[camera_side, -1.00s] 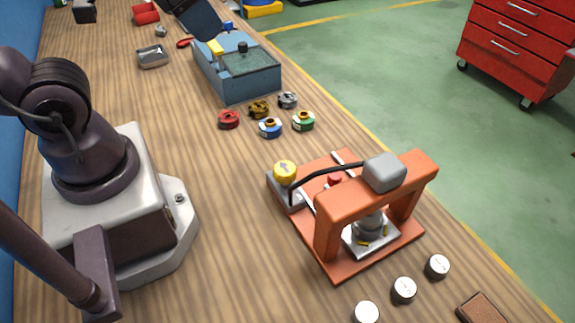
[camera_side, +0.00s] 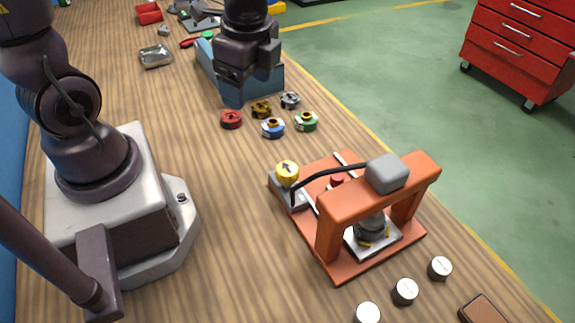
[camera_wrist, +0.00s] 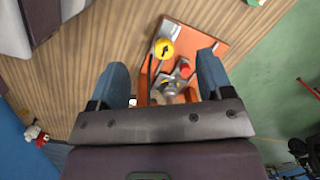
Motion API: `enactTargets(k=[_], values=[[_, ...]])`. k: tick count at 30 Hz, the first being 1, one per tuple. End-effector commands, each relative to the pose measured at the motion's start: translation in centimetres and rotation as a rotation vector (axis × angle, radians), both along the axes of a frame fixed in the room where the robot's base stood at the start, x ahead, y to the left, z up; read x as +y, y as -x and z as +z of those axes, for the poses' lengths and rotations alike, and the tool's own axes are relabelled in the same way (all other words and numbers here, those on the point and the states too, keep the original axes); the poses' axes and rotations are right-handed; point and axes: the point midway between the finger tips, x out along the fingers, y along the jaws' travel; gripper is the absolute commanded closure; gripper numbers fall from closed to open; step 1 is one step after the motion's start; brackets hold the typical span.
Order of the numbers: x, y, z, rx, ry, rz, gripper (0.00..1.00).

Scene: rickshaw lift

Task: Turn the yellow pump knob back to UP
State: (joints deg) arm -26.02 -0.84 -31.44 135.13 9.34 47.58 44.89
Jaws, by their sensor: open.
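The yellow pump knob (camera_side: 287,172) sits on a grey block at the left corner of the orange press (camera_side: 330,225). Its dark arrow points toward the upper left in the side view. The knob also shows in the wrist view (camera_wrist: 163,48), with a black arrow on its face, between my fingertips in the picture. My gripper (camera_wrist: 162,64) is open and empty, its two blue fingers spread wide. In the side view my wrist hangs in front of the blue container, well behind the knob and apart from it. The fingertips are hard to make out there.
Several small coloured rings, including a red one (camera_side: 231,119) and a green one (camera_side: 306,121), lie between the blue container (camera_side: 270,82) and the press. A black hose arches from the knob block to the press. White-topped cylinders (camera_side: 405,291) stand in front. Wood left of the knob is clear.

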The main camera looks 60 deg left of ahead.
Motion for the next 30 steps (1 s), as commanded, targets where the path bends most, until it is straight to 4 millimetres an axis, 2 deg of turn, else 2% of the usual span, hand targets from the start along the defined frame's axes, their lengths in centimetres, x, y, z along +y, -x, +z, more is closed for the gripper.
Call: enactTargets(k=[1,6,12,15,18,23,26,30], values=[[-0.6,-0.5,-1.1,0.048,0.026,-0.17,0.27],[-3.0,-1.9,-3.4,0.12,0.119,-0.8,0.27],[-5.6,-3.4,-3.8,0.105,0.146,-1.473,0.27],[-5.8,-3.9,-3.6,0.103,0.118,-1.688,0.27],[-5.7,-4.0,-3.6,0.107,0.106,-1.817,0.27],[-5.7,-4.0,-4.0,0.111,0.104,-1.89,0.27],[-5.8,-4.0,-5.1,0.113,0.108,-1.894,0.27],[-5.8,-3.9,-7.7,0.114,0.111,-1.893,0.27]])
